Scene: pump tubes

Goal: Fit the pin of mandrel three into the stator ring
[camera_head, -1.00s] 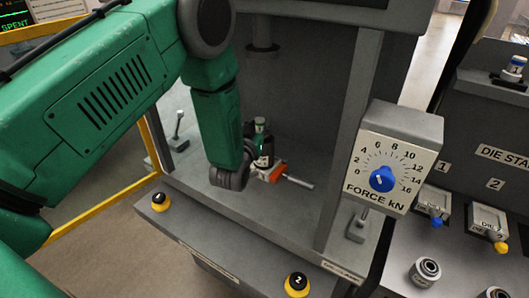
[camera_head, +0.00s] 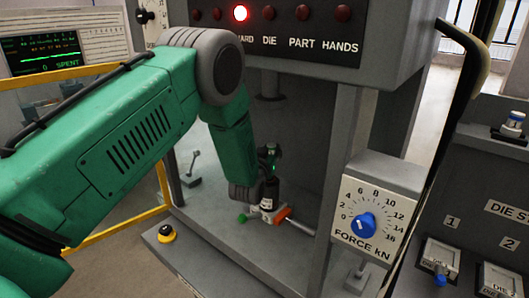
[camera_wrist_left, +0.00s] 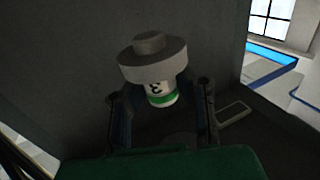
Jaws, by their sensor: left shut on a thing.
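Mandrel three (camera_wrist_left: 161,88) is a white cylinder with a green band, a black 3, and a wide grey flange with a short round stub. My left gripper (camera_head: 270,192) is inside the press bay, just above a small die block (camera_head: 267,213) with a green knob on its left and an orange piece with a grey rod on its right. In the left wrist view my left gripper (camera_wrist_left: 163,98) is shut on the mandrel, one finger on each side. I cannot make out the stator ring or whether the mandrel touches the block. My right gripper is out of view.
The press ram (camera_head: 270,82) hangs above the bay. The force dial box (camera_head: 378,210) stands on the right front post. A red lamp (camera_head: 240,13) glows on the top panel. Numbered dies (camera_head: 440,258) sit on the right stand. A yellow-framed guard is at the left.

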